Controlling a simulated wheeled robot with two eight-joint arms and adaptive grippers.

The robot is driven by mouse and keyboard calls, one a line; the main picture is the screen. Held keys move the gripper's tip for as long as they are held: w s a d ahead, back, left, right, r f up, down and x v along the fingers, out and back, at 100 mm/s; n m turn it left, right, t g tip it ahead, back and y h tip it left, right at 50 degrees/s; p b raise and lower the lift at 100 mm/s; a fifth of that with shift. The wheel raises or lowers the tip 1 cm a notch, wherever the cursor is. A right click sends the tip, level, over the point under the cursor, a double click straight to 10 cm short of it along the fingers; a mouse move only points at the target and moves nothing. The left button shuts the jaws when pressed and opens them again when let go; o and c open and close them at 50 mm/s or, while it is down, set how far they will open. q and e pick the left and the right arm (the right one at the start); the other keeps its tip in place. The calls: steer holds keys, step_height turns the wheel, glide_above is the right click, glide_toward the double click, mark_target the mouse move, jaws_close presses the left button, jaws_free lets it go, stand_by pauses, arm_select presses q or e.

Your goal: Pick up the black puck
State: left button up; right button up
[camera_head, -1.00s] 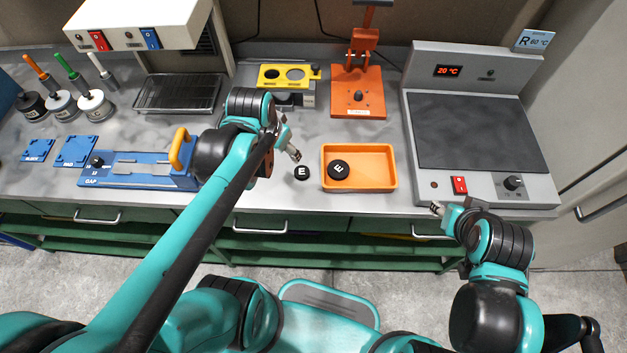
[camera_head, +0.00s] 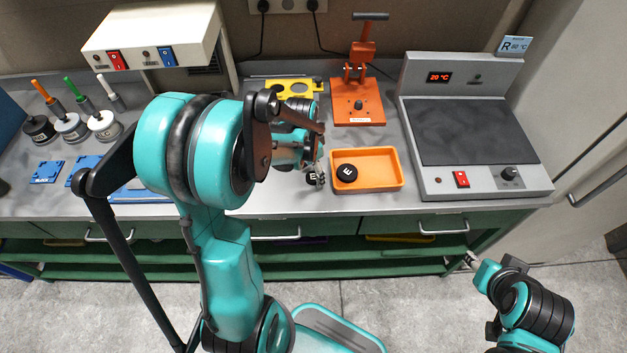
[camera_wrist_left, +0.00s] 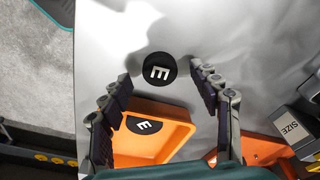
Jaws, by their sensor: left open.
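In the head view this puck (camera_head: 311,178) is partly hidden by my left gripper (camera_head: 319,177). In the left wrist view the fingers of my left gripper are spread apart, with the puck in the gap beyond their tips; nothing is held. A second black puck marked E (camera_head: 347,173) lies in the orange tray (camera_head: 385,183), just right of the first. My right gripper (camera_head: 473,262) is small and low at the right, in front of the bench; its jaws are unclear.
A hot plate (camera_head: 470,130) stands at the right and an orange press (camera_head: 357,105) behind the tray. A yellow fixture (camera_head: 277,88) is at the back. Several pots with tools (camera_head: 72,125) stand at the left. My left arm covers much of the blue fixture.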

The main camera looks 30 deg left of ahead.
arm_select(q)
steer(key=shift+w+f, duration=0.1)
steer(key=shift+f, duration=0.6)
steer(key=shift+r, duration=0.1)
steer(key=c, duration=1)
steer(key=shift+c, duration=0.2)
